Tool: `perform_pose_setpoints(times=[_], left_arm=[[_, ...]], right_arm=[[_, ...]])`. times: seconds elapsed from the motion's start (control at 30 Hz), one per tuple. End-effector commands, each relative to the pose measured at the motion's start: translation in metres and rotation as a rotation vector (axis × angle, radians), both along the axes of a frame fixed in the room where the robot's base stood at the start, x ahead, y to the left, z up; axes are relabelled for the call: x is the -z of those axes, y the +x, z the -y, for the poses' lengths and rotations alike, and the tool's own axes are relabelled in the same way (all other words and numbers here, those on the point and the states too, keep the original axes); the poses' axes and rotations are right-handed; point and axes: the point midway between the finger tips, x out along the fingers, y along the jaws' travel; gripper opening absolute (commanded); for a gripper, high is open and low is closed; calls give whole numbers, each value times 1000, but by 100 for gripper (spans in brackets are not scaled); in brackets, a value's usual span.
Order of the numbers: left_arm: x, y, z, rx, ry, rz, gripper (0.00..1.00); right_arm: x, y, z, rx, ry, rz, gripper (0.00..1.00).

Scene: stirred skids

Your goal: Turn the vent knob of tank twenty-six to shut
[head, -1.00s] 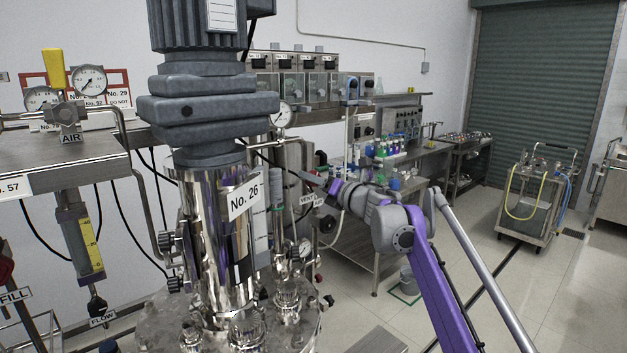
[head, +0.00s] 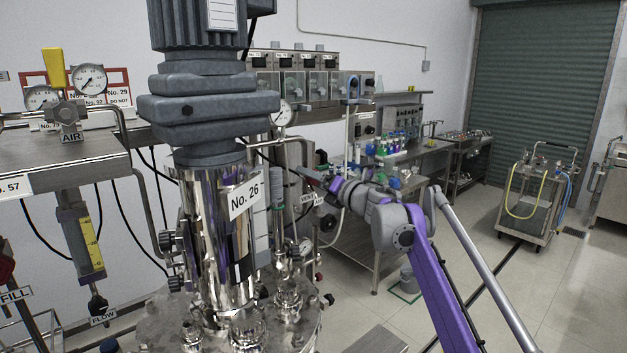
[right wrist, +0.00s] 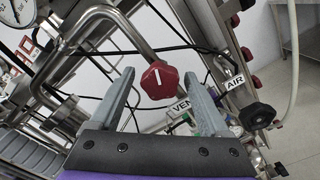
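Tank twenty-six (head: 205,255) is the shiny steel vessel in the head view, with a "No. 26" label (head: 244,194) and a grey motor above it. My right gripper (head: 308,175) is just right of the tank, near a "VENT" label (head: 308,198). In the right wrist view a red faceted knob (right wrist: 159,80) with a short white mark sits between the two open fingers of my right gripper (right wrist: 166,85). I see a gap on both sides of the knob. The VENT label (right wrist: 182,106) is partly hidden behind the right finger. My left gripper is out of view.
A bent steel pipe (right wrist: 118,22) runs to the red knob. An AIR label (right wrist: 235,82) and a black knob (right wrist: 257,115) are at the right. The head view shows a trolley (head: 535,195) at the right and open floor in front of it.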

Motion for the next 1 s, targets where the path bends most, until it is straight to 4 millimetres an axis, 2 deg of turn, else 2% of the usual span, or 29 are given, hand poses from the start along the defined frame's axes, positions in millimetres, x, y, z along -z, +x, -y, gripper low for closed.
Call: perform_pose_setpoints(times=[0.27, 0.37, 0.7, 1.0], left_arm=[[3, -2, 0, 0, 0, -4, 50], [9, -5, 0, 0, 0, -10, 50], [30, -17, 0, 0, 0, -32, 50], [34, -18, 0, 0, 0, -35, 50]], right_arm=[[2, -5, 4, 0, -1, -1, 80], [3, -16, 12, 2, -2, -2, 80], [4, -69, 51, 2, -1, -3, 80], [1, -87, 63, -1, 0, -1, 80]])
